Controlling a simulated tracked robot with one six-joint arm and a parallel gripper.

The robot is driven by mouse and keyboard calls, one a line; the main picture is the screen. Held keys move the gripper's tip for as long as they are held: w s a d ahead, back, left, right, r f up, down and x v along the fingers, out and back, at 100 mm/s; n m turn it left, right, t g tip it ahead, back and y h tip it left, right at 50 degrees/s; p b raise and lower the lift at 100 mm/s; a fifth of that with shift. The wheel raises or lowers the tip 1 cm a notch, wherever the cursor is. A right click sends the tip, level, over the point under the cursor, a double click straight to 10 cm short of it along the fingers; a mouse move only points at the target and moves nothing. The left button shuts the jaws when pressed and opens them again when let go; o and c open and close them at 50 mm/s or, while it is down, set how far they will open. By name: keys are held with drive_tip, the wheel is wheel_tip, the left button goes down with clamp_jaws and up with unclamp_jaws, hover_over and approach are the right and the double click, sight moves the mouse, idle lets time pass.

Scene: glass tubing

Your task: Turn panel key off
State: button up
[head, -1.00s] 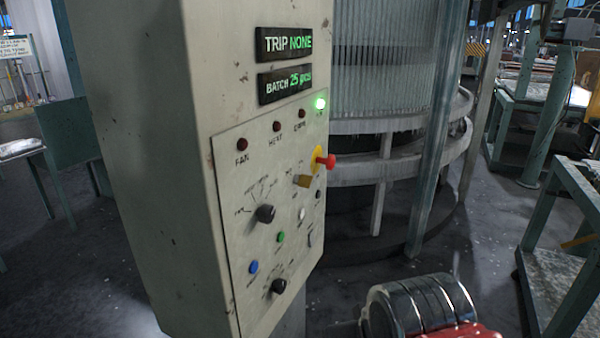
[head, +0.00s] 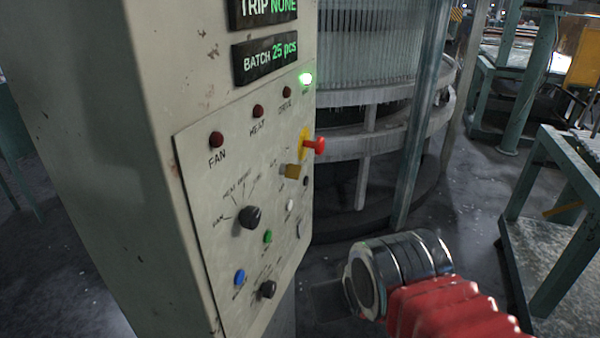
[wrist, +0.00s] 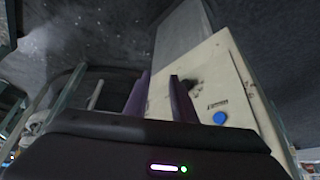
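The panel key (head: 292,171) appears to be the small brass-coloured piece on the control panel (head: 190,185), just below and left of the red stop button (head: 318,146). Its exact turn position is too small to tell. In the head view my arm's red and silver end section is at lower right, apart from the panel; the fingers do not show there. In the wrist view my gripper (wrist: 160,98) has two dark fingers apart with nothing between them. The panel's lower part with a blue button (wrist: 219,118) lies beyond the right finger. The key is not visible in the wrist view.
The panel also carries a selector knob (head: 250,217), a lower knob (head: 267,290), and a green button (head: 267,237). A round glass-tube machine (head: 375,110) stands behind, and a green metal table (head: 560,220) at right.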

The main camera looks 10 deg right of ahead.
drive_tip(key=m+t+y, duration=0.5)
drive_tip(key=m+y, duration=1)
drive_tip(key=m, duration=1.9)
approach(291, 171)
drive_tip(key=v, duration=0.6)
drive_tip(key=shift+d+r, duration=0.2)
drive_tip(key=shift+w, duration=0.1)
drive_tip(key=x, duration=1.3)
drive_tip(key=shift+w+a+f, duration=0.25)
drive_tip(key=shift+a, duration=0.05)
